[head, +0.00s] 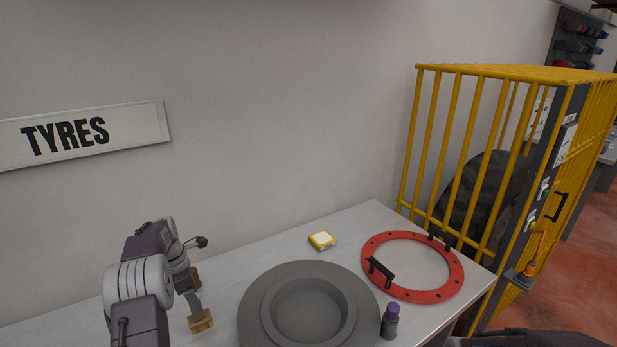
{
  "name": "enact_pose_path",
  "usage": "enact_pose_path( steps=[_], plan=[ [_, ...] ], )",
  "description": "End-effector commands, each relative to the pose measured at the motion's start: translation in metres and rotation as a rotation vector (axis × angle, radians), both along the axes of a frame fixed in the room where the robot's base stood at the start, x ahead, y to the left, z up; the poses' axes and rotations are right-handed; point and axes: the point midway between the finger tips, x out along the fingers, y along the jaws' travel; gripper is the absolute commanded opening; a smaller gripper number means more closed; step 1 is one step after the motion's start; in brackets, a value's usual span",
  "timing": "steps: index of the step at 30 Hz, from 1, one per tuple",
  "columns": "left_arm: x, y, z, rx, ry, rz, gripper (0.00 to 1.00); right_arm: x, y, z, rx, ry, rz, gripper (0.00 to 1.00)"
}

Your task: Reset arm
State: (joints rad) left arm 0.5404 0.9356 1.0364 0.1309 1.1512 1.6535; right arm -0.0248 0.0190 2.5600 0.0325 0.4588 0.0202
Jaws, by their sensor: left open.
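My left arm comes in at the lower left, and its grey and purple wrist is bent over the white table. My left gripper (198,299) is open and empty, with tan finger pads, left of the grey round dish and apart from it. My right gripper does not show.
On the white table (232,267) are a grey round dish (257,310), a small yellow and white box (322,240), a red ring with black handles (450,284) and a purple-capped bottle (390,325). A yellow barred cage (459,140) stands at the right. A TYRES sign (140,124) hangs on the wall.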

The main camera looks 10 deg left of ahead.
Motion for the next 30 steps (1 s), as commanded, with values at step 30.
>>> enact_pose_path(
  steps=[30],
  plan=[
    [-0.217, -0.241, 0.015, 0.247, -0.135, -2.187, 0.62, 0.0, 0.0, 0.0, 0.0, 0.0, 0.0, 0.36]
  ],
)
